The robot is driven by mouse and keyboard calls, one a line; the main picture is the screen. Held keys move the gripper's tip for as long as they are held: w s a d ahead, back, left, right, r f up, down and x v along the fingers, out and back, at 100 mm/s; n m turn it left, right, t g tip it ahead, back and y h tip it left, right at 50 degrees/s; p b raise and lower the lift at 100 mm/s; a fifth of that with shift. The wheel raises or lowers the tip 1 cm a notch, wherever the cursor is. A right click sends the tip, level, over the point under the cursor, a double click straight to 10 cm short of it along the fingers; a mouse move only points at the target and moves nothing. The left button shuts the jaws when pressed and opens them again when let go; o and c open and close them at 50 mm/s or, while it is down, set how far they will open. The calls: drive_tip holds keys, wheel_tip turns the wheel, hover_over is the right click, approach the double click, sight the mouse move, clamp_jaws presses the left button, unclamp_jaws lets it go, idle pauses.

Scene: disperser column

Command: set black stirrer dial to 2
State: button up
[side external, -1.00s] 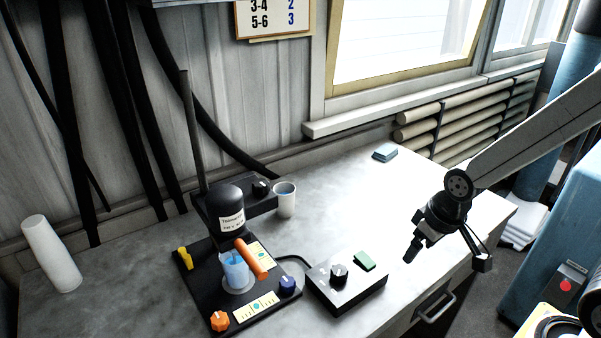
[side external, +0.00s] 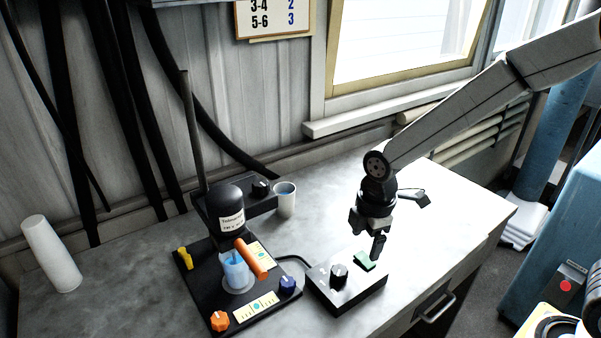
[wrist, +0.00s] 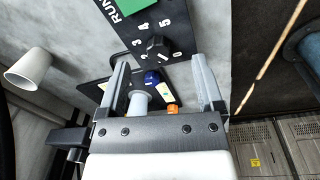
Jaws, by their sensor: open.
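The black stirrer dial (side external: 339,270) stands on top of the control box (side external: 343,297) at the front of the bench. The wrist view shows the dial (wrist: 157,45) with white numerals around it; its pointer setting is too small to tell. My gripper (side external: 378,247) is above the box's right rear part, near the green RUN button (side external: 364,261), apart from the dial. In the wrist view my gripper's (wrist: 161,72) two fingers are spread and empty, with the dial beyond the tips.
Left of the box is a black stand base (side external: 203,292) with an orange knob (side external: 219,320), a blue knob (side external: 288,286), a yellow clamp (side external: 186,258) and a beaker (side external: 235,270). A white cup (side external: 285,199) stands behind. The bench right of the box is clear.

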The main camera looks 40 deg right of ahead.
sight(340, 270)
drive_tip(key=a+n, duration=0.1)
drive_tip(key=n, duration=0.1)
drive_tip(key=w+a+n, duration=0.1)
drive_tip(key=n, duration=0.1)
drive_tip(key=w+a+n, duration=0.1)
drive_tip(key=a+n, duration=0.1)
drive_tip(key=shift+w+f+g, duration=0.2)
drive_tip(key=shift+g, duration=0.2)
drive_tip(key=shift+d+f, duration=0.1)
drive_tip(key=shift+f, duration=3.8)
clamp_jaws()
